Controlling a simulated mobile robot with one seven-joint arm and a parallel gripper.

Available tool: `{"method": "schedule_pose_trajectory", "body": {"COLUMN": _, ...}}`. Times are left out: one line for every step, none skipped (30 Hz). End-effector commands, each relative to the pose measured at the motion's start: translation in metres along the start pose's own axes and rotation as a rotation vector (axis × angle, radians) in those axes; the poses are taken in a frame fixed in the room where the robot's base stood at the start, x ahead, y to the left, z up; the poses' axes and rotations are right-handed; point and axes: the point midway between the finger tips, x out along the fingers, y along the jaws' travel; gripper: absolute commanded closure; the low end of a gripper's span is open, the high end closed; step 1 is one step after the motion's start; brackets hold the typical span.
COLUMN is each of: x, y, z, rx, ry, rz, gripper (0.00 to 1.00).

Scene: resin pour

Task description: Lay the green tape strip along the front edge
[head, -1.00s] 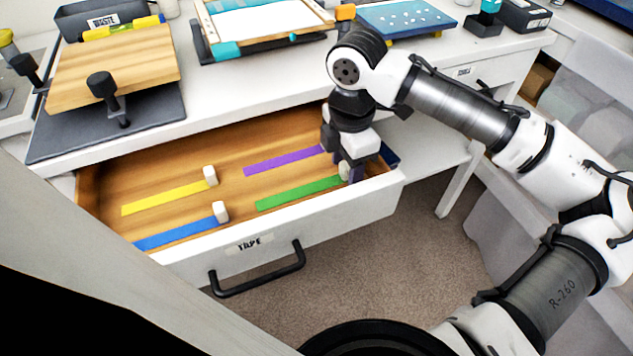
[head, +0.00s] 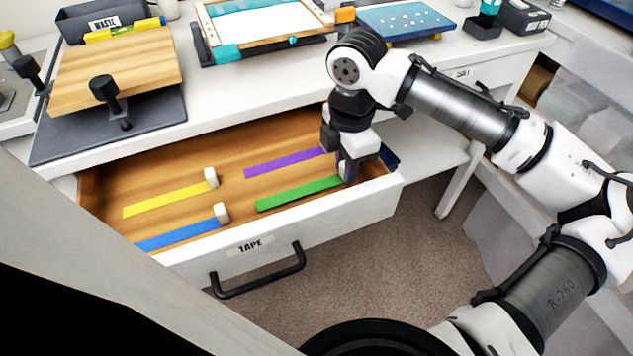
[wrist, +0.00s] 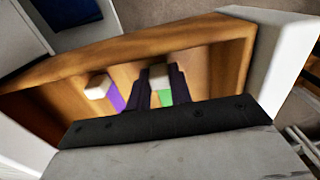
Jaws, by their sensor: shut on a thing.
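The green tape strip (head: 298,194) lies flat in the open drawer, toward its front right. My gripper (head: 346,173) reaches down into the drawer at the strip's right end. In the wrist view, its dark fingers are shut on the white tab (wrist: 160,76) of the green strip (wrist: 166,97). In the head view my gripper mostly hides this tab.
The drawer (head: 370,203) also holds a purple strip (head: 285,162), a yellow strip (head: 165,199) and a blue strip (head: 178,234). On the bench above stand a wooden board (head: 115,72), a teal-cornered frame (head: 205,48) and a blue board (head: 405,20).

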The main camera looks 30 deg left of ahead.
Motion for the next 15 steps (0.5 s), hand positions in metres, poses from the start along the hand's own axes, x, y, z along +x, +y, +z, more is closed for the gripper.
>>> {"method": "schedule_pose_trajectory", "body": {"x": -0.003, "y": 0.000, "z": 0.000, "rx": 0.000, "ry": 0.000, "rz": 0.000, "gripper": 0.97}}
{"method": "schedule_pose_trajectory", "body": {"x": -0.004, "y": 0.000, "z": 0.000, "rx": 0.000, "ry": 0.000, "rz": 0.000, "gripper": 0.97}}
{"method": "schedule_pose_trajectory", "body": {"x": -0.004, "y": 0.000, "z": 0.000, "rx": 0.000, "ry": 0.000, "rz": 0.000, "gripper": 0.97}}
{"method": "schedule_pose_trajectory", "body": {"x": -0.005, "y": 0.000, "z": 0.000, "rx": 0.000, "ry": 0.000, "rz": 0.000, "gripper": 0.97}}
{"method": "schedule_pose_trajectory", "body": {"x": -0.006, "y": 0.000, "z": 0.000, "rx": 0.000, "ry": 0.000, "rz": 0.000, "gripper": 0.97}}
{"method": "schedule_pose_trajectory", "body": {"x": -0.007, "y": 0.000, "z": 0.000, "rx": 0.000, "ry": 0.000, "rz": 0.000, "gripper": 0.97}}
{"method": "schedule_pose_trajectory", "body": {"x": -0.008, "y": 0.000, "z": 0.000, "rx": 0.000, "ry": 0.000, "rz": 0.000, "gripper": 0.97}}
{"method": "schedule_pose_trajectory", "body": {"x": -0.008, "y": 0.000, "z": 0.000, "rx": 0.000, "ry": 0.000, "rz": 0.000, "gripper": 0.97}}
{"method": "schedule_pose_trajectory", "body": {"x": -0.009, "y": 0.000, "z": 0.000, "rx": 0.000, "ry": 0.000, "rz": 0.000, "gripper": 0.97}}
{"method": "schedule_pose_trajectory", "body": {"x": -0.010, "y": 0.000, "z": 0.000, "rx": 0.000, "ry": 0.000, "rz": 0.000, "gripper": 0.97}}
{"method": "schedule_pose_trajectory", "body": {"x": -0.011, "y": 0.000, "z": 0.000, "rx": 0.000, "ry": 0.000, "rz": 0.000, "gripper": 0.97}}
{"method": "schedule_pose_trajectory", "body": {"x": -0.012, "y": 0.000, "z": 0.000, "rx": 0.000, "ry": 0.000, "rz": 0.000, "gripper": 0.97}}
{"method": "schedule_pose_trajectory", "body": {"x": -0.013, "y": 0.000, "z": 0.000, "rx": 0.000, "ry": 0.000, "rz": 0.000, "gripper": 0.97}}
{"method": "schedule_pose_trajectory", "body": {"x": -0.013, "y": 0.000, "z": 0.000, "rx": 0.000, "ry": 0.000, "rz": 0.000, "gripper": 0.97}}
{"method": "schedule_pose_trajectory", "body": {"x": -0.014, "y": 0.000, "z": 0.000, "rx": 0.000, "ry": 0.001, "rz": 0.000, "gripper": 0.97}}
